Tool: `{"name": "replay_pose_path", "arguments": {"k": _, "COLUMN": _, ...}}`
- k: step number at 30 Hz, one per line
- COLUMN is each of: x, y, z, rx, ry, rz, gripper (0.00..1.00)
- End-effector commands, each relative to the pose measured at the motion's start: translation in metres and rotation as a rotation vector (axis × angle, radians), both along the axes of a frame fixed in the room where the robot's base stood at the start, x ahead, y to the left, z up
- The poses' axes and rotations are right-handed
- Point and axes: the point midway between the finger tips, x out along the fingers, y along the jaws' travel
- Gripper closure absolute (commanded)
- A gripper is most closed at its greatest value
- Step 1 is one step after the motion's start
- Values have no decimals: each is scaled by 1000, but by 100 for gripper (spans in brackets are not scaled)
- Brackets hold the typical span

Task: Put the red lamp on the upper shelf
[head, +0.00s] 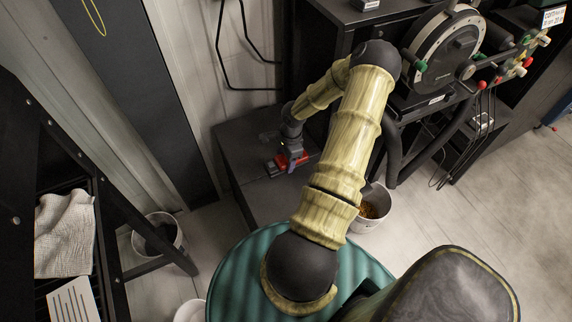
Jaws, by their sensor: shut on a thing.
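My gripper (291,157) is at the end of my arm, pointing down close over the top of a low black cabinet (238,148). It is shut on a small red and dark thing, which looks like the red lamp (283,164). The jaws and wrist partly cover the lamp, and I cannot tell whether it touches the cabinet top. A black rack (108,215) with shelf levels stands at the left. A dark bench (335,12) stands at the upper right. I cannot tell which of these holds the upper shelf.
A white cloth (64,235) lies on the left rack. A round seed meter (447,52) with hoses and coloured knobs stands at the upper right. White buckets stand on the floor left (157,233) and right (370,208) of the low cabinet. Black cables hang on the back wall.

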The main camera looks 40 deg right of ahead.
Motion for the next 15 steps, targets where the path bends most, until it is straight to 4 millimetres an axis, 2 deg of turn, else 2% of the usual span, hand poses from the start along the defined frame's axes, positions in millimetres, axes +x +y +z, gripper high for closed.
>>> {"name": "replay_pose_path", "arguments": {"k": 9, "x": -1, "y": -1, "z": -36, "rx": 0, "ry": 1, "rz": 0, "gripper": 69}}
{"name": "replay_pose_path", "arguments": {"k": 15, "x": -1, "y": -1, "z": -37, "rx": -1, "ry": 0, "rz": -1, "gripper": 69}}
